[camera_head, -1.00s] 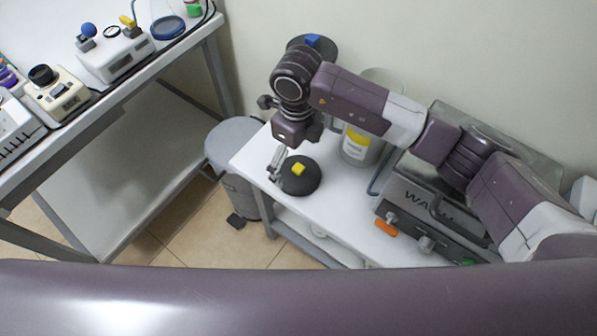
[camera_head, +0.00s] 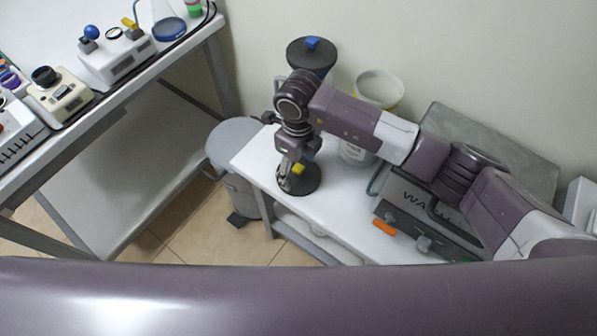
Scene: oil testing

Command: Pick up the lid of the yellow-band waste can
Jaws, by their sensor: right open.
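A round black lid with a yellow knob (camera_head: 310,183) lies on the white side table, near its left end. My right gripper (camera_head: 288,180) points down at the left part of this lid, close to the yellow knob, and overlaps it in the picture. It is open, and I cannot tell whether it touches the knob. The yellow-band waste can (camera_head: 379,89) stands open behind my right arm, which hides its middle. My left gripper is out of view.
Another can's black lid with a blue knob (camera_head: 308,60) is at the back. A grey box device (camera_head: 420,205) stands on the right of the side table (camera_head: 262,155). A grey pedal bin (camera_head: 235,140) stands left of it. Lab instruments sit on the left bench.

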